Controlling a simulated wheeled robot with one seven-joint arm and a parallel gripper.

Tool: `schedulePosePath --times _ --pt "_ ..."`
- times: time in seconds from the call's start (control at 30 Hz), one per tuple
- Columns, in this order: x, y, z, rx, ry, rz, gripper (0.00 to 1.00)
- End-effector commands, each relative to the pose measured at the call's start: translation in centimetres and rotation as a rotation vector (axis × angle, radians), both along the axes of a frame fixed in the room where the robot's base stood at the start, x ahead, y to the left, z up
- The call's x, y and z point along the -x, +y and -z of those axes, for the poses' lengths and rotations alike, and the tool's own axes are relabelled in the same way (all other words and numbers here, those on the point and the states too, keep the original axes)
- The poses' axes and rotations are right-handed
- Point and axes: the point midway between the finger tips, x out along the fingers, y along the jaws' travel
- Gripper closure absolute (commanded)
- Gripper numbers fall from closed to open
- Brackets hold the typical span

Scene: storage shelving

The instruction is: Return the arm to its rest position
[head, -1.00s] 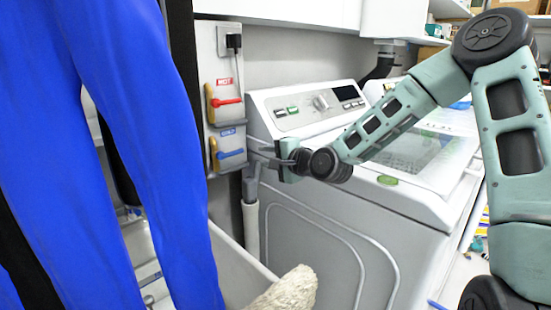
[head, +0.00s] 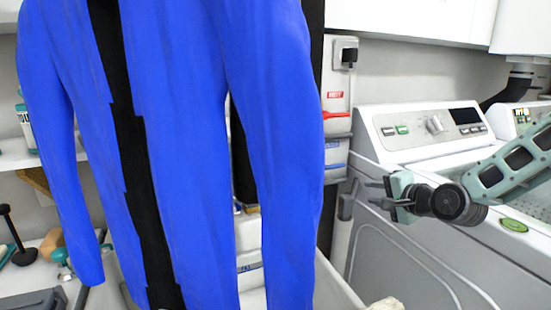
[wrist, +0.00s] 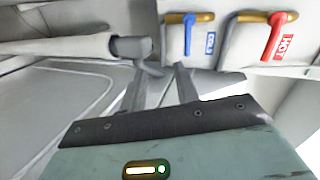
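My gripper (head: 374,194) is at the right of the head view, in front of the left front corner of a white washing machine (head: 395,160). Its fingers point left, toward the wall valves. My teal arm reaches in from the right edge, bent at the wrist.
Blue clothing (head: 275,150) hangs large in front, left of my gripper. Valves with a red handle (wrist: 275,36) and a blue handle (wrist: 188,35) lie beyond the fingers. A grey-white pipe (wrist: 60,48) runs close by. Shelves (head: 45,160) stand at left.

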Motion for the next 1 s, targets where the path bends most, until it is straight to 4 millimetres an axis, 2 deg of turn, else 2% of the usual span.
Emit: schedulePosePath --times 0.03,0.13,0.2,0.3,0.5,0.77,0.97,1.0 --pt "1.2 0.9 1.4 0.112 0.051 -0.052 0.69" --pt "4.6 1.3 4.5 0.384 0.178 -0.175 0.69" --pt "7.3 0.8 5.8 0.567 0.264 -0.267 0.69" --pt "10.9 -0.3 6.4 0.768 0.370 -0.386 0.69" --pt "16.0 -1.8 5.7 0.962 0.492 -0.551 0.69" --pt "20.7 -2.6 4.4 1.059 0.571 -0.710 0.69" --pt "23.9 -2.5 3.4 1.087 0.602 -0.827 0.69" --pt "23.9 -1.3 2.4 1.093 0.590 -0.858 0.69"
